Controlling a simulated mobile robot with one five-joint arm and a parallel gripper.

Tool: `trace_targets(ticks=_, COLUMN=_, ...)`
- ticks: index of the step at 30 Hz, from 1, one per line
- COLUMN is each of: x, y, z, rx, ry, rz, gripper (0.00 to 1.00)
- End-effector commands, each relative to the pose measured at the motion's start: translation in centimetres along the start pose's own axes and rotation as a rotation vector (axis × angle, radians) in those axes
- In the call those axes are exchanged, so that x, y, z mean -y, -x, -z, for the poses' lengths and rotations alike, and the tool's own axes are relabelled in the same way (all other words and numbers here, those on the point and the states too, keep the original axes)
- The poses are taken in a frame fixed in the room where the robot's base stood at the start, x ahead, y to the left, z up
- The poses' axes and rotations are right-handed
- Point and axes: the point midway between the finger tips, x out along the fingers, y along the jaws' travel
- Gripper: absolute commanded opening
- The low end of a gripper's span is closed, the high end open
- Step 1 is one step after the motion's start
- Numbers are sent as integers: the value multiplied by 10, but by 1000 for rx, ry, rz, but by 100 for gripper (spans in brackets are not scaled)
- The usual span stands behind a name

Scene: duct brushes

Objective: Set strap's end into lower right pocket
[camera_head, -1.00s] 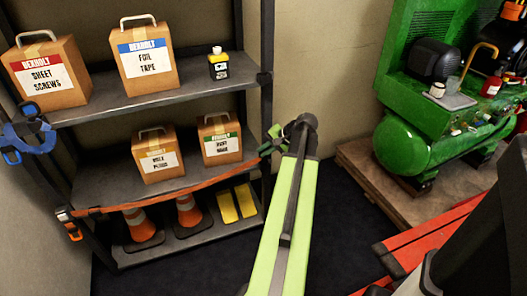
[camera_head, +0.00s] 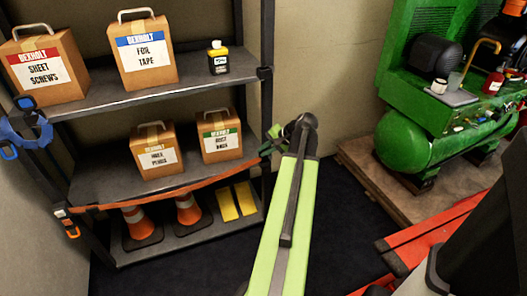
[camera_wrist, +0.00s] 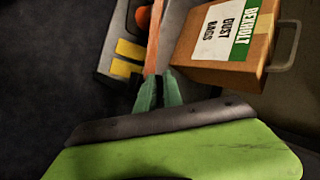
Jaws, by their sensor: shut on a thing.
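An orange strap (camera_head: 165,193) runs across the front of the shelf unit, below the middle shelf. Its left end meets an orange buckle (camera_head: 67,222) on the left post. My gripper (camera_head: 272,143), with green fingers, is at the right post, around middle-shelf height. In the wrist view my gripper (camera_wrist: 158,92) is shut on the strap (camera_wrist: 155,45), which runs up the picture from between the fingers. The strap's tip is hidden by the fingers. A black bracket (camera_head: 264,73) sits higher on the right post. The lower right pocket is not clearly visible; my gripper and arm cover that area.
Boxes stand on the shelves, with a dust bags box (camera_head: 220,135) close to my gripper; it also shows in the wrist view (camera_wrist: 228,45). Cones (camera_head: 189,208) and yellow pieces (camera_head: 237,202) sit below. A green compressor (camera_head: 430,140) stands right.

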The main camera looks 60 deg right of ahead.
Motion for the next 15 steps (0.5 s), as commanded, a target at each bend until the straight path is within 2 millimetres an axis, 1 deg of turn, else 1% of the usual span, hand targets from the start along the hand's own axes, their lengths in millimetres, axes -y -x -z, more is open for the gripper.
trace_targets(ticks=8, x=-4, y=-5, z=0, rx=0, ry=0, rz=0, gripper=0)
trace_targets(ticks=9, x=-4, y=-4, z=0, rx=0, ry=0, rz=0, gripper=15)
trace_targets(ticks=14, x=-4, y=-4, z=0, rx=0, ry=0, rz=0, gripper=36)
trace_targets(ticks=15, x=-4, y=-4, z=0, rx=0, ry=0, rz=0, gripper=36)
